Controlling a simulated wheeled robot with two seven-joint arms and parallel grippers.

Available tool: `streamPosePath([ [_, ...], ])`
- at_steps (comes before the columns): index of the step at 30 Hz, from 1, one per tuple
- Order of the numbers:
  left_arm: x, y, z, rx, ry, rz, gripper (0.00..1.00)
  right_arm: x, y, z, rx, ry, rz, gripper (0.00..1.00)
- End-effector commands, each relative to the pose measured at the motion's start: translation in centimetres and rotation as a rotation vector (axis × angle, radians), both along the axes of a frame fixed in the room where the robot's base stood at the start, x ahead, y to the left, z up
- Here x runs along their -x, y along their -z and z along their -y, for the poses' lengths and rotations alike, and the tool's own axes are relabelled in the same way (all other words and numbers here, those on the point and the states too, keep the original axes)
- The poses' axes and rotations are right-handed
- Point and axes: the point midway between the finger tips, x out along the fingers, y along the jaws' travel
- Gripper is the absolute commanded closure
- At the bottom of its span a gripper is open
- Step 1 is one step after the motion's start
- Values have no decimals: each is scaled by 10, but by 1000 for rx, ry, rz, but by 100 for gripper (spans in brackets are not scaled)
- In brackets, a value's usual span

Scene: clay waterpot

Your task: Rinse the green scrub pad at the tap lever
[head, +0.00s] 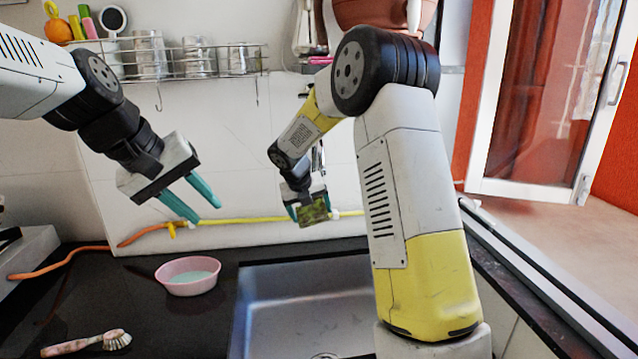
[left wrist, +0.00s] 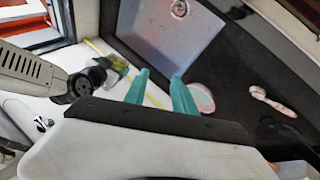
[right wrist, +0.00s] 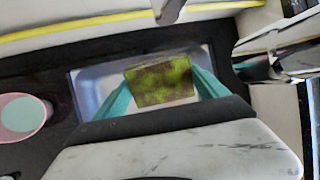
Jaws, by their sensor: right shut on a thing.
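The green scrub pad (head: 314,211), mottled green and brown, is held in the air above the sink's back edge, before the tiled wall. My right gripper (head: 307,214) is shut on it. In the right wrist view the pad (right wrist: 160,82) sits between the teal fingers, with the sink basin behind it. My left gripper (head: 207,213) is open and empty, above and behind the pink bowl; its spread fingers also show in the left wrist view (left wrist: 160,76). A brown clay pot (head: 372,12) is cut off at the top. I cannot clearly make out the tap lever.
The steel sink (head: 300,300) lies in a black counter. A pink bowl (head: 188,287) with pale liquid and a brush (head: 88,344) are left of it. A yellow hose (head: 240,220) runs along the wall. A wire rack (head: 190,70) hangs above. An open window (head: 545,110) is at right.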

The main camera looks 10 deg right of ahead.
Motion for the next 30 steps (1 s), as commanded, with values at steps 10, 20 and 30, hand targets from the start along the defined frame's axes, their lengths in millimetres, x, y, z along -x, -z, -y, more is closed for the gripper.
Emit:
streamPosePath([
  [10, -114, -8, 52, 331, -191, -279, 68, 0, 0, 0, 0, 0, 0, 56],
  [20, -213, 13, 104, 627, -317, -578, 68, 0, 0, -1, 0, 0, 0, 56],
  [30, -299, 57, 145, 927, -401, -917, 68, 0, 0, -1, 0, 0, 0, 56],
])
